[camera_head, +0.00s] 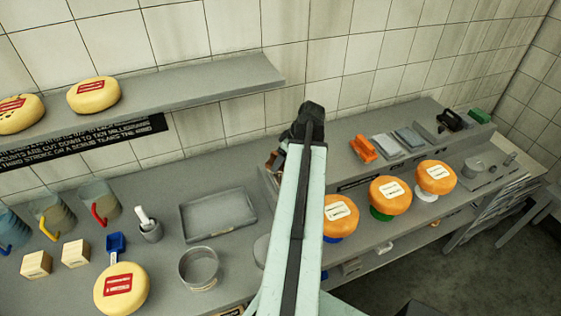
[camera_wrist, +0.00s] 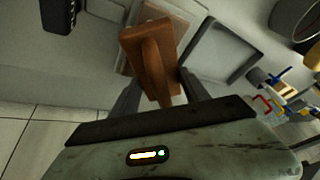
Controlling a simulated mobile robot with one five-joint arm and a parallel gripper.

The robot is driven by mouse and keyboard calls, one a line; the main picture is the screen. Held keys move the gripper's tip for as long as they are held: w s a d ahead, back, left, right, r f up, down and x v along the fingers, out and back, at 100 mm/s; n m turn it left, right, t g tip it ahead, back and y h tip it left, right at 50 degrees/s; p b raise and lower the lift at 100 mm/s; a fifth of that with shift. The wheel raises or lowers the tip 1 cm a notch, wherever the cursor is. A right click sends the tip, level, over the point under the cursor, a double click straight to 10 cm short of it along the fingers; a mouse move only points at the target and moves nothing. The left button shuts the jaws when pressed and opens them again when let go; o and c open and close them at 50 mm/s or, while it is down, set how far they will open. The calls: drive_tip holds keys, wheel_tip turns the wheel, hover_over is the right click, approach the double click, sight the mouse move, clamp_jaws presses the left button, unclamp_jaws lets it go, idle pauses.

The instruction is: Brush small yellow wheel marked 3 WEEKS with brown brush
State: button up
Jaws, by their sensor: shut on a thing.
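A brown brush (camera_wrist: 152,45) is between the two fingers of my gripper (camera_wrist: 160,85) in the wrist view; the gripper is shut on it. In the head view my arm hides most of the gripper; a bit of brown brush (camera_head: 272,160) shows left of the arm. Pale yellow wheels with red labels show in the head view: one on the counter at front left (camera_head: 121,289), two on the shelf, at its left end (camera_head: 17,114) and further right (camera_head: 94,95). The label wording is too small to read, so I cannot tell which is marked 3 WEEKS.
Three orange wheels with white labels (camera_head: 340,214) (camera_head: 390,195) (camera_head: 435,177) stand on coloured stands at right. The wall shelf (camera_head: 200,93) overhangs the back.

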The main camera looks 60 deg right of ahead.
sight(277, 153)
drive_tip(key=shift+f+b, duration=0.4)
idle(1.1)
wheel_tip(277, 153, up, 7)
drive_tip(key=p, duration=0.7)
drive_tip(key=shift+r, duration=0.1)
